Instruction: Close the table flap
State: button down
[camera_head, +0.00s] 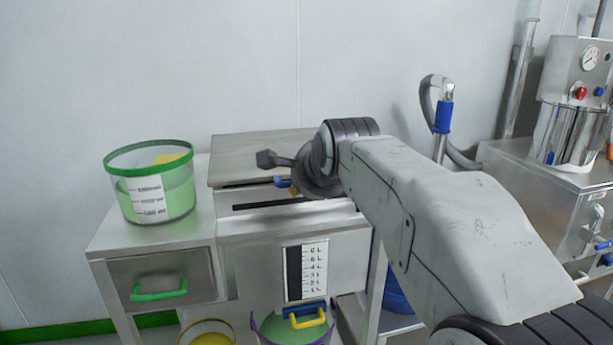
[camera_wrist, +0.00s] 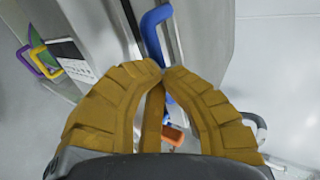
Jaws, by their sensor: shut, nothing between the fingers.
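The table (camera_head: 262,228) is a steel unit in the middle of the head view. A grey-beige panel, seemingly the flap (camera_head: 240,150), lies at its back top, with a dark gap under its front edge; how far open it is, I cannot tell. A blue handle (camera_head: 283,182) shows just in front of that edge, partly hidden by my arm. In the wrist view the blue handle (camera_wrist: 152,30) passes behind my fingertips. My gripper (camera_wrist: 161,68) is shut and empty, its tan fingertips together over the handle; contact is unclear. In the head view my wrist hides most of it.
A green-rimmed bucket (camera_head: 152,190) stands on the left side table, above a green-handled drawer (camera_head: 160,285). A level scale (camera_head: 307,270) is on the table front, with buckets below. A blue-gripped steel pipe (camera_head: 443,118) and machine (camera_head: 580,90) stand right.

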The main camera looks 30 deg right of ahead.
jog(key=shift+s+f+b, duration=0.1)
jog(key=shift+f+b, duration=0.65)
jog(key=shift+f, duration=0.95)
jog(key=c, duration=1.1)
grip_release()
jog(key=shift+r, duration=0.15)
jog(key=shift+r, duration=0.1)
jog(key=shift+s+r, duration=0.1)
jog(key=shift+r, duration=0.05)
jog(key=v, duration=1.1)
jog(key=shift+s+r, duration=0.1)
jog(key=shift+s, duration=0.05)
